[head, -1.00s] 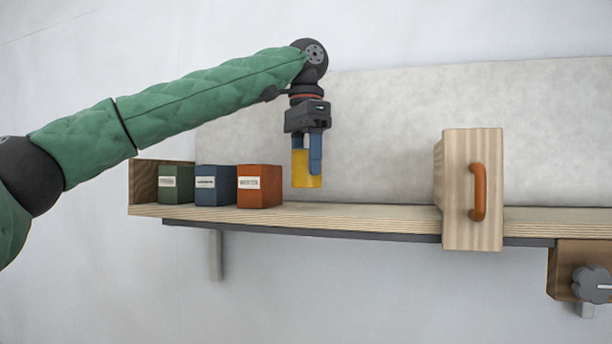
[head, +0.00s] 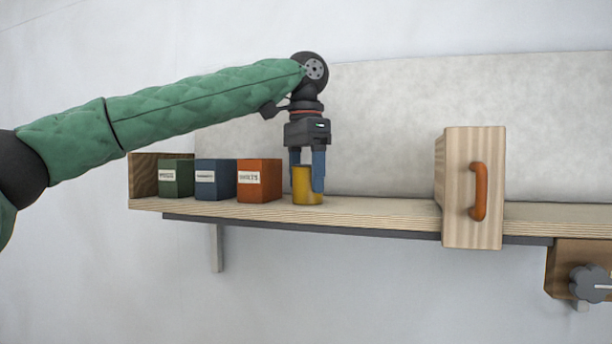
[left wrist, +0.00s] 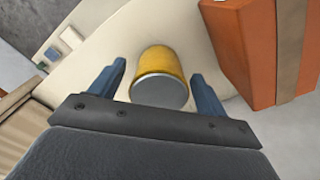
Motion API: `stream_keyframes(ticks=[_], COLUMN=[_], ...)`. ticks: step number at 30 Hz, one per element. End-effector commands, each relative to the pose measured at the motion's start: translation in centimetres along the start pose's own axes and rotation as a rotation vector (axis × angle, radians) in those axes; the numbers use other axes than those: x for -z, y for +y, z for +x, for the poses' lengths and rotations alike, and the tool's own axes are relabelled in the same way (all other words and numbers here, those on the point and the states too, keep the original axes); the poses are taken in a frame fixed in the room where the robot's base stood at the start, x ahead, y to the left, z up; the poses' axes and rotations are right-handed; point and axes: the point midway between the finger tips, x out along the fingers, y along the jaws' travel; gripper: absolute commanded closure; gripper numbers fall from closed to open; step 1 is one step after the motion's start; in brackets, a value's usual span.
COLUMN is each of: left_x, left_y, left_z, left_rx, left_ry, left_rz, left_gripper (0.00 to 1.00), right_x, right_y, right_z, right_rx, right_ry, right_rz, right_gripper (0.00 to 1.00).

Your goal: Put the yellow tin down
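The yellow tin (head: 307,188) stands upright on the wooden shelf (head: 375,212), just right of the orange box (head: 259,182). My left gripper (head: 306,180) points down over it, with one blue finger on each side. In the left wrist view, the tin (left wrist: 160,68) sits between the open fingers (left wrist: 158,88), with a gap showing on both sides. My right gripper is in neither view.
A blue box (head: 214,181) and a green box (head: 176,179) stand left of the orange one, by the shelf's end wall. A wooden panel with an orange handle (head: 479,191) stands farther right. The shelf between tin and panel is clear.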

Motion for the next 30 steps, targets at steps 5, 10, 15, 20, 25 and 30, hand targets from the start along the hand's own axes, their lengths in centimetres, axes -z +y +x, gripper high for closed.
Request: stream_keyframes(ticks=[5,10,15,20,25,30], left_x=[0.0,0.1,0.1,0.0,0.0,0.1], left_y=[0.0,0.0,0.0,0.0,0.0,0.0], left_z=[-0.1,-1.2,-4.3,-7.3,-9.4,-11.1], left_rx=[0.0,0.001,0.001,0.003,0.003,0.002], left_ry=[0.0,0.001,0.002,-0.001,0.001,-0.001], left_rz=[0.0,-0.001,-0.002,-0.002,-0.002,-0.001], left_gripper=[0.24,0.24,0.24,0.24,0.24,0.24], right_x=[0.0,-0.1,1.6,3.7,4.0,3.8], right_y=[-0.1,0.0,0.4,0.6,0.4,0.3], right_z=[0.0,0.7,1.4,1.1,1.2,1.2], right_rx=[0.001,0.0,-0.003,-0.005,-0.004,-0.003], right_ry=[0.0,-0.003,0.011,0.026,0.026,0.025], right_rz=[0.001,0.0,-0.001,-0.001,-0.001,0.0], right_gripper=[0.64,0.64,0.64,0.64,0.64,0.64])
